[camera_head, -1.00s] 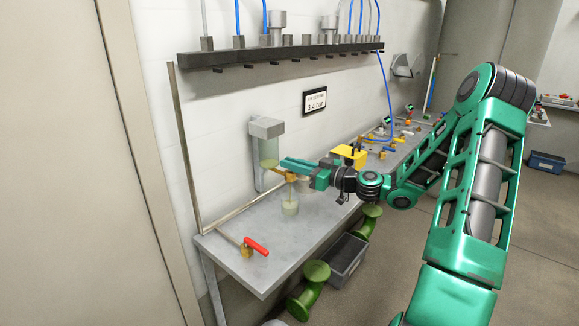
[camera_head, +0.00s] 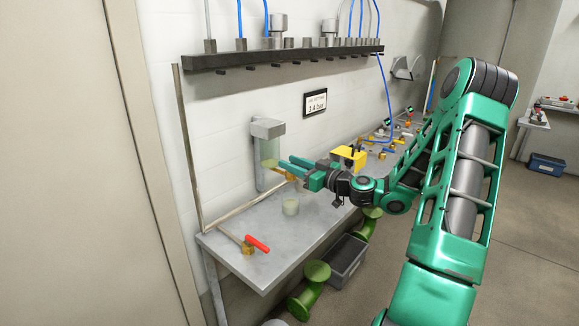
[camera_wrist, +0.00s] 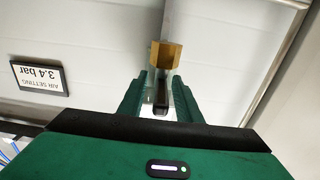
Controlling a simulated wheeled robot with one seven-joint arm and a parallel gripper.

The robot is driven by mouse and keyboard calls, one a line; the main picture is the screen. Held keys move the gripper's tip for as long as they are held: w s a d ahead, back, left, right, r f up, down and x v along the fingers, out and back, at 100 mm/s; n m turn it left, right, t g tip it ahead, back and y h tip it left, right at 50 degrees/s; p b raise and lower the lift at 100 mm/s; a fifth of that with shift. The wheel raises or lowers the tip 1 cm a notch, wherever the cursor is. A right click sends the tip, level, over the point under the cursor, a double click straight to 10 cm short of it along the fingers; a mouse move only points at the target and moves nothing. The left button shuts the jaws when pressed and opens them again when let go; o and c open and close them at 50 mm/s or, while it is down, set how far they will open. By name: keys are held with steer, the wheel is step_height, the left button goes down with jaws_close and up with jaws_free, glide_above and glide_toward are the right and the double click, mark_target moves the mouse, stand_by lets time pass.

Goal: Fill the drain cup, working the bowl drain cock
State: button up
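The grey-topped filter with a clear bowl (camera_head: 269,152) hangs on the wall and holds yellowish liquid. The brass drain cock (camera_head: 280,171) is below the bowl, partly hidden by my gripper.
A red-handled valve (camera_head: 256,244) sits on the bench's (camera_head: 270,262) front left. A yellow box (camera_head: 349,156) is close behind my wrist. A manifold rail (camera_head: 285,55) with blue hoses runs above. A grey bin (camera_head: 347,259) and green pipe pieces (camera_head: 311,286) are below.

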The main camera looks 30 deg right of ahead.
mark_target(302, 166)
steer(key=v, duration=1)
steer(key=shift+s, duration=0.35)
stand_by(0.4)
steer(key=shift+d, duration=0.1)
stand_by(0.4)
steer(key=x, duration=0.6)
steer(key=shift+w+f, duration=0.15)
steer(key=shift+w, duration=0.25)
stand_by(0.4)
jaws_close()
